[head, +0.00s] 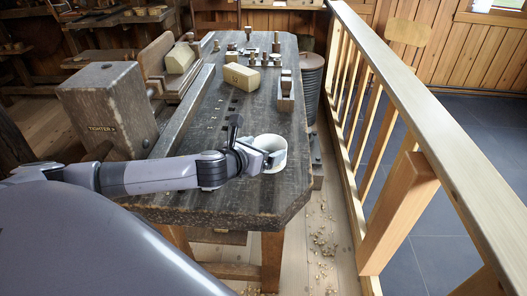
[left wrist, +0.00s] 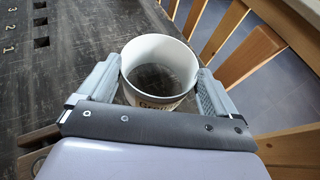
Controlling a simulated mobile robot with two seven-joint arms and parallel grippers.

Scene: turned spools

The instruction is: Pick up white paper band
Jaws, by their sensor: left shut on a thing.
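The white paper band (head: 272,151) is an open ring standing upright near the front right corner of the wooden workbench (head: 225,200). In the left wrist view the band (left wrist: 159,50) shows its hollow inside, the dark bench top through it, and part of some printed lettering on its near side. My left gripper (head: 272,159) reaches it from the left. In the left wrist view the fingers of my left gripper (left wrist: 160,85) press on the band's left and right outer sides, so it is shut on the band. My right gripper is not in view.
Wooden blocks (head: 241,77) and several turned pieces stand farther back on the bench. A large wooden vise jaw (head: 108,106) is at the left. A wooden railing (head: 420,110) runs along the right side. The bench around the band is clear.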

